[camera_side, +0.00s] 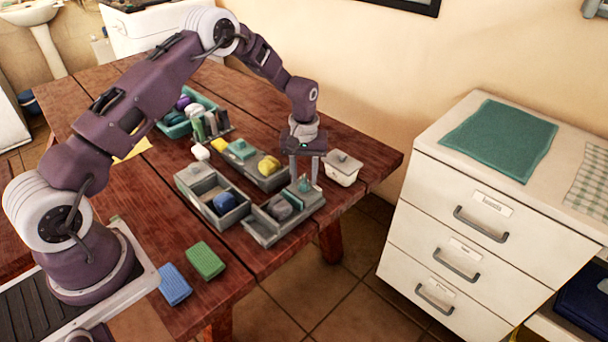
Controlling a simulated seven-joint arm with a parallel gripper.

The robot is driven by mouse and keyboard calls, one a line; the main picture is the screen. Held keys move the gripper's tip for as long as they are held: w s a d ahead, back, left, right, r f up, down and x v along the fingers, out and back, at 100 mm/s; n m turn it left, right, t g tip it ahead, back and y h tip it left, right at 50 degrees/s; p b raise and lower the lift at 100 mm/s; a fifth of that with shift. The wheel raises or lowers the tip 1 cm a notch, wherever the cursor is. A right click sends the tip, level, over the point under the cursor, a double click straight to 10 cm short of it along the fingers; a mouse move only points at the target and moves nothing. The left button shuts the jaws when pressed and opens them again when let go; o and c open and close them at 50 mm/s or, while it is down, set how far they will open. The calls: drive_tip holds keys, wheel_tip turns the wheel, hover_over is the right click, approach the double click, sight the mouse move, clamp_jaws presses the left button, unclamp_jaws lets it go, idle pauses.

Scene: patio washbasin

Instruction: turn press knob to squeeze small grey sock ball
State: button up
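The press (262,226) is a grey open-topped box near the table's right edge. A small grey sock ball (279,207) sits inside it. The teal press knob (304,185) is at the press's far right end. My gripper (304,180) points straight down over that end. Its two fingers are apart, with the knob showing between and just below their tips. I see no clear contact between fingers and knob.
Left of the press is a grey box with a blue ball (224,202). Behind is another with a yellow ball (268,165). Green (206,261) and blue (174,284) sponges lie in front.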

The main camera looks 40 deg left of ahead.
drive_tip(key=shift+f, duration=0.1)
drive_tip(key=shift+c, duration=0.3)
clamp_jaws()
drive_tip(key=shift+m, duration=0.4)
drive_tip(key=m, duration=0.6)
drive_tip(key=shift+m, duration=0.4)
drive_tip(key=m, duration=1.2)
drive_tip(key=shift+m, duration=0.3)
